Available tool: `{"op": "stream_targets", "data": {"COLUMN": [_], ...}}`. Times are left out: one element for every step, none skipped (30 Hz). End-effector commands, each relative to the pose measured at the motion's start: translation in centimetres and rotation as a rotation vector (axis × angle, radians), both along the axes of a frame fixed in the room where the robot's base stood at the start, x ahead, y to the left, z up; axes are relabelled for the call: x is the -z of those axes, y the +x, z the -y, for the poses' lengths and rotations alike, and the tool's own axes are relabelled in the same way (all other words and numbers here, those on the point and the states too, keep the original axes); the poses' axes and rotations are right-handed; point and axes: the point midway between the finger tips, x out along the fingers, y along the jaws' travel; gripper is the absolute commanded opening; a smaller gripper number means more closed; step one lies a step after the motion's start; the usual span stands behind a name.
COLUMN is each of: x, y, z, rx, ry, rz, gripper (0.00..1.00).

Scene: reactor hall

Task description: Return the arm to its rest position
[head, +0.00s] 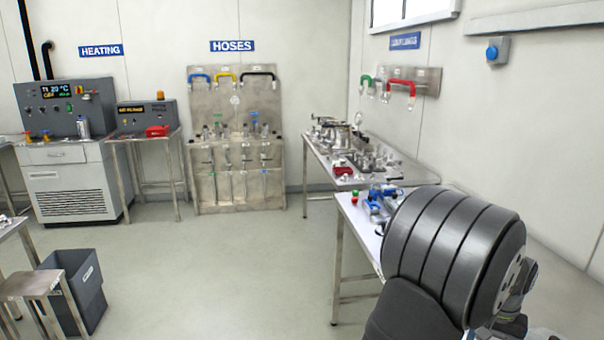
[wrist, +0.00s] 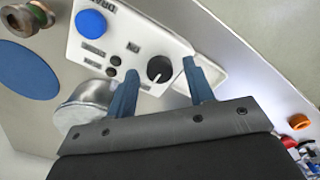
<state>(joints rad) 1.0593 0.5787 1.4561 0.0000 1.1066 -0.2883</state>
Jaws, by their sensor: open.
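In the wrist view my gripper (wrist: 160,66) shows two blue-grey fingers, spread apart with nothing held between them. Beyond the fingertips is a white panel (wrist: 125,45) with a blue button (wrist: 91,24) and a black knob (wrist: 160,69). The knob appears between the fingers; I cannot tell how far off it is. In the head view a dark ribbed part of my arm fills the lower right, and my gripper cannot be made out there.
A metal vessel (wrist: 85,104) sits close by the left finger. An orange ring (wrist: 297,122) lies to the right. In the head view a bench (head: 350,215) with blue fittings (head: 380,198) stands beside my arm. A grey bin (head: 88,285) is at lower left; the middle floor is clear.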

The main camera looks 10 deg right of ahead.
Motion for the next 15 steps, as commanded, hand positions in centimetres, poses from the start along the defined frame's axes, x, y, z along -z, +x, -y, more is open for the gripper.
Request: {"op": "stream_targets", "data": {"x": [0.0, 0.0, 0.0, 0.0, 0.0, -0.1, -0.2, -0.3, -0.6, -0.8, -1.1, -1.7, -2.1, -2.7, -3.4], "y": [0.0, 0.0, 0.0, 0.0, 0.0, 0.0, 0.0, 0.0, 0.0, 0.0, 0.0, 0.0, 0.0, 0.0, 0.1], "z": [0.0, 0.0, 0.0, 0.0, 0.0, 0.0, 0.0, 0.0, 0.0, 0.1, 0.1, 0.1, 0.1, 0.1, 0.1], "rx": [0.0, 0.0, 0.0, 0.0, 0.0, 0.0, 0.0, 0.0, 0.0, 0.0, -0.001, -0.001, -0.001, -0.001, -0.001], "ry": [0.0, 0.0, 0.0, 0.0, 0.0, 0.0, 0.0, -0.001, -0.001, -0.002, -0.003, -0.002, -0.003, -0.004, -0.004], "rz": [0.0, 0.0, 0.0, 0.0, 0.0, 0.0, 0.0, 0.001, 0.001, 0.001, 0.001, 0.001, 0.001, 0.002, 0.002], "gripper": [0.48, 0.48, 0.48, 0.48, 0.48, 0.48, 0.48, 0.48, 0.48, 0.48, 0.48, 0.48, 0.48, 0.48, 0.48]}}
